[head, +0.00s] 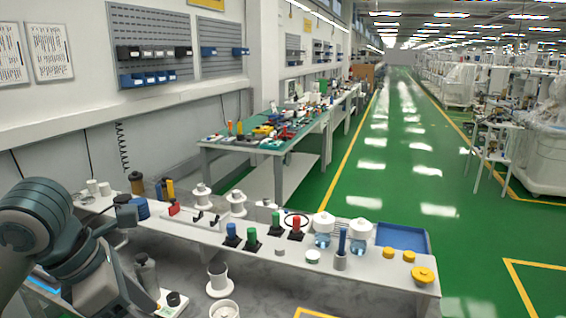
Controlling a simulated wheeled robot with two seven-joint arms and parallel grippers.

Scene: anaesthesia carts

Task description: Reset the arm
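My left arm (45,225) comes in from the left edge as teal and grey links. It is bent, with a lower grey link (100,286) running down toward the bottom edge, beside the left part of the white bench. I cannot make out any gripper fingers on it. My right arm and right gripper do not show in this view. Nothing is seen held.
White spools (218,281) stand in front. A green-topped table (268,150) stands behind. The green aisle at right is clear.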

